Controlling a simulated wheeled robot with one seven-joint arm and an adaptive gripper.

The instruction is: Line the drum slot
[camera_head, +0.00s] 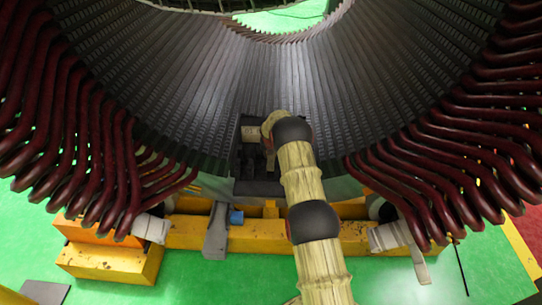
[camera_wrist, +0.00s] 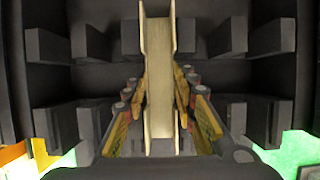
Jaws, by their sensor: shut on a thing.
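A pale cream channel-shaped strip (camera_wrist: 158,60), which looks like the slot liner, runs upright through the middle of the wrist view. My gripper (camera_wrist: 161,92) is shut on it, with a yellow-edged finger on each side. My arm reaches up to the drum's lower near edge. The gripper and strip cannot be made out clearly there, and I cannot tell whether the strip touches a slot.
Dark red coil bars (camera_head: 75,140) fan out on the left, and more coil bars (camera_head: 430,175) on the right, leaving a gap around my arm. A yellow base frame (camera_head: 255,237) lies below on the green floor (camera_head: 190,285). Dark blocks (camera_wrist: 228,37) flank the strip in the wrist view.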

